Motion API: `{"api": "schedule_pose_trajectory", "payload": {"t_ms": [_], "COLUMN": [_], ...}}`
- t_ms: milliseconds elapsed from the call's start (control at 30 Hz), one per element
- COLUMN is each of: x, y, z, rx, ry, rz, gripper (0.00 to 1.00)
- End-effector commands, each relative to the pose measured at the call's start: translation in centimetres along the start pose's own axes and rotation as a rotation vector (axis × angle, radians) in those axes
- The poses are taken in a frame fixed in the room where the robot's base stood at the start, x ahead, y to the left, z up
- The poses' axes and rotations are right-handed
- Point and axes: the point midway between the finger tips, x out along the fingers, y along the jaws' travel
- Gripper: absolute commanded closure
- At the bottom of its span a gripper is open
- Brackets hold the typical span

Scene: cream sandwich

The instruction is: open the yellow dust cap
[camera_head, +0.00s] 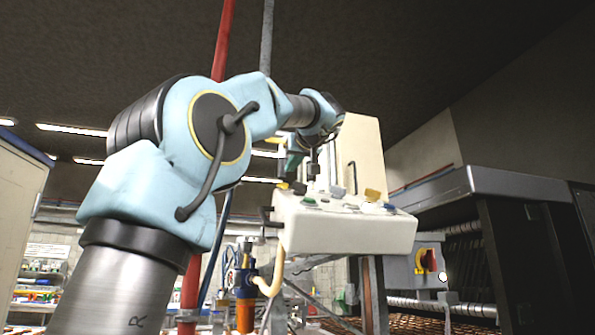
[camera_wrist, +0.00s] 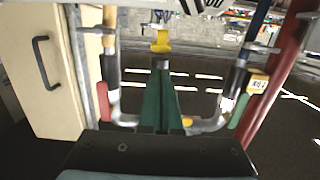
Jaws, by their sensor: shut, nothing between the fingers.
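A yellow piece (camera_wrist: 161,43), which looks like the dust cap, sits at the top centre of the wrist view on a metal fitting. Whether it is open or closed is too small to tell. My gripper (camera_wrist: 161,66) has its green fingers shut with nothing between them. Their tips point at the yellow piece and appear just below it in the picture; I cannot tell the gap in depth. In the head view my gripper is small and partly hidden behind the control box, and I cannot pick out the cap with certainty there.
Metal pipes with a red handle (camera_wrist: 103,101) and a green handle (camera_wrist: 239,110) flank my fingers. A cream cabinet (camera_wrist: 52,75) stands left and a red pipe (camera_wrist: 287,62) right. In the head view a cream control box (camera_head: 345,232) stands near my arm.

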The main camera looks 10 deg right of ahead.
Motion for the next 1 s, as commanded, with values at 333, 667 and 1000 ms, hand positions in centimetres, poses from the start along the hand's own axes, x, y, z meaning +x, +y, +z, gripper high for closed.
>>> {"api": "schedule_pose_trajectory", "payload": {"t_ms": [333,667,1000], "x": [-6.0,-8.5,-8.9], "y": [0.2,0.1,-0.1], "z": [3.6,3.7,-1.2], "rx": [0.001,0.0,0.001], "ry": [-0.001,-0.006,-0.067], "rz": [0.006,0.003,0.003], "gripper": [1.0,1.0,1.0]}}
